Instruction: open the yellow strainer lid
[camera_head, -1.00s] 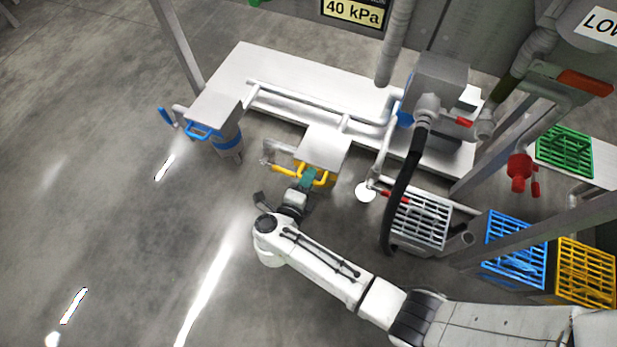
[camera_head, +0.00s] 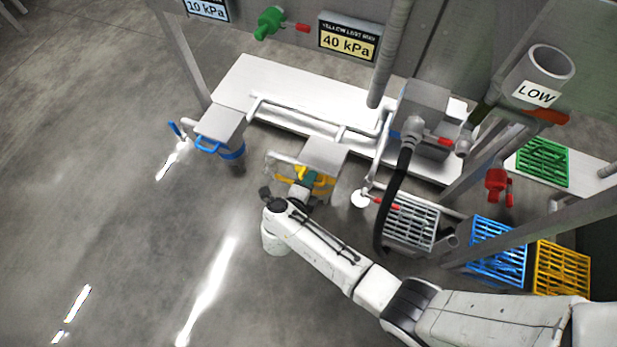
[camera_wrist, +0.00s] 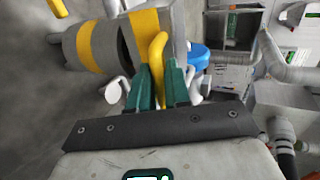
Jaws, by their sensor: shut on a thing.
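The yellow strainer (camera_head: 322,160) stands at the front edge of the white bench, with a grey lid and a yellow handle. In the wrist view its grey body with yellow bands (camera_wrist: 92,46) lies at upper left, and the yellow handle (camera_wrist: 157,48) runs down between my green fingers. My gripper (camera_head: 308,180) is shut on this handle; it also shows in the wrist view (camera_wrist: 160,88). In the wrist view a dark gap shows between the banded body and the grey plate next to the handle. My arm partly hides the strainer's front in the head view.
A blue-handled strainer (camera_head: 220,130) stands to the left. A black hose (camera_head: 396,190) hangs right of the strainer. Grey (camera_head: 410,222), blue (camera_head: 497,250), yellow (camera_head: 562,270) and green (camera_head: 542,162) crates stand at right. The floor at left is clear.

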